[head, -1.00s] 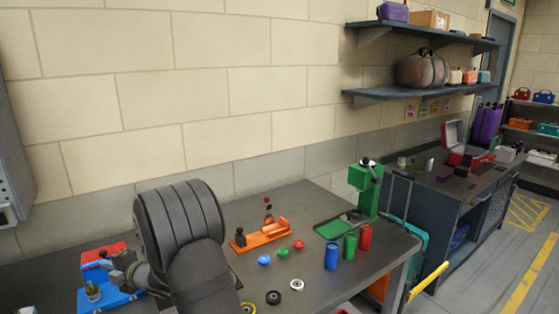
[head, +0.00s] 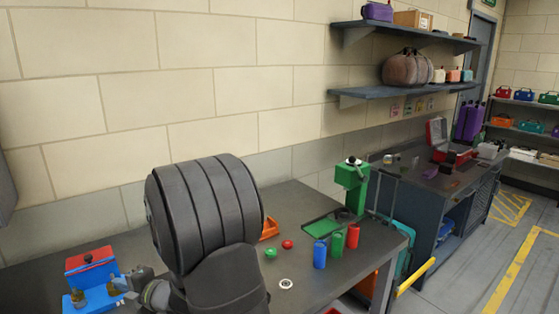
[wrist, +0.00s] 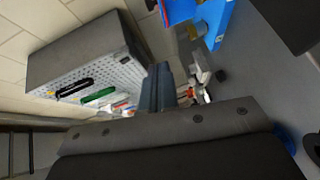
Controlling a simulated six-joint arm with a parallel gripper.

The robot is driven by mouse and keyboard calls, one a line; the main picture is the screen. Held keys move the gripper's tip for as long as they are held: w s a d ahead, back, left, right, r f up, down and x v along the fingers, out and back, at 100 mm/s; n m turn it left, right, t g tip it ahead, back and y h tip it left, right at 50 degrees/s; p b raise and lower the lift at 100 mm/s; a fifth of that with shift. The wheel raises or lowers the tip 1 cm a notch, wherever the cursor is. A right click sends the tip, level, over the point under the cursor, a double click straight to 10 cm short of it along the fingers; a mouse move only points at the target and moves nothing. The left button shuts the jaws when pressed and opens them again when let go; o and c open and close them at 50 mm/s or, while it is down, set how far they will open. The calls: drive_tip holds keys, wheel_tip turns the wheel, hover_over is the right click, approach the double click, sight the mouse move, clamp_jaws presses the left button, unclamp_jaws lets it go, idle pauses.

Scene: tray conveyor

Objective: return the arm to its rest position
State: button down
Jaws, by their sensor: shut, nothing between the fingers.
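My arm's dark ribbed joint stands large in the left-middle of the head view, over the workbench. My gripper (head: 122,284) shows small at the lower left, beyond my wrist, beside a blue fixture (head: 100,299); its fingers are hard to make out and nothing shows held in it. In the wrist view a dark grey body with screws, likely mine, fills the bottom, and the fingertips cannot be made out.
Green cap (head: 270,254), red cap (head: 287,244) and white ring (head: 286,284) lie on the bench (head: 320,282) right of my arm. Blue (head: 320,254), green (head: 336,245) and red (head: 352,237) cylinders stand near a green press (head: 351,182). A pegboard (wrist: 97,88) shows in the wrist view.

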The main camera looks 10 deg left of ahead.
drive_tip(key=shift+w+a+r+m+t+h, duration=0.1)
drive_tip(key=shift+w+a+m+t+h, duration=0.15)
drive_tip(key=shift+w, duration=0.45)
drive_tip(key=shift+w+a+r+m+t+h, duration=0.1)
drive_tip(key=shift+w+a+t+h, duration=0.2)
drive_tip(key=shift+w, duration=0.35)
drive_tip(key=shift+d+f, duration=0.1)
